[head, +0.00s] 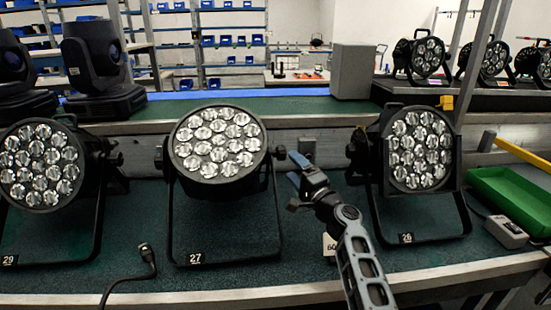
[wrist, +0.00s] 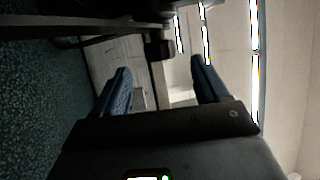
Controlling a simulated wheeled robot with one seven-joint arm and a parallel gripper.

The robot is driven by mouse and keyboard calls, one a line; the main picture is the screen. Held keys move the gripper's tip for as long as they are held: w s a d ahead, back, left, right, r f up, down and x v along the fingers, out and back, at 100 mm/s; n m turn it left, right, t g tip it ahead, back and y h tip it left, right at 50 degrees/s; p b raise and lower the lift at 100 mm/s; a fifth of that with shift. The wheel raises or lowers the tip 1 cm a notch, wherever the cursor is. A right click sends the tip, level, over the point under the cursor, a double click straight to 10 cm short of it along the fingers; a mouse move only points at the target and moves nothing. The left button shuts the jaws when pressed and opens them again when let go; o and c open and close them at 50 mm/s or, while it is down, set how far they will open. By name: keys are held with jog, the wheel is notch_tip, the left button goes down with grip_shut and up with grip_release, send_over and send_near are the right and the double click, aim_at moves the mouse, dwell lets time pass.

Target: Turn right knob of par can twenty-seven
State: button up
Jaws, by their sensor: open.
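Par can 27 (head: 217,143) is a round black light with many clear lenses, upright in its yoke on the green bench, with a "27" label at the yoke's foot. Its right knob (head: 281,153) is small and dark, at the yoke's right side. My gripper (head: 293,167) is open, its blue fingers just right of this knob and apparently not gripping it. In the wrist view, the two blue fingers (wrist: 159,66) are spread apart. A dark block, apparently the knob (wrist: 158,46), shows beyond and between their tips. The exact gap to it is unclear.
Par can 26 (head: 418,150) stands to the right and par can 29 (head: 41,163) to the left. A black cable (head: 147,257) lies in front of 27. A green tray (head: 512,200) is at the far right.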

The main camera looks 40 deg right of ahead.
aim_at(285, 158)
jog(key=shift+p+x, duration=0.35)
jog(key=shift+x, duration=3.55)
jog(key=shift+f, duration=0.1)
jog(key=c, duration=1)
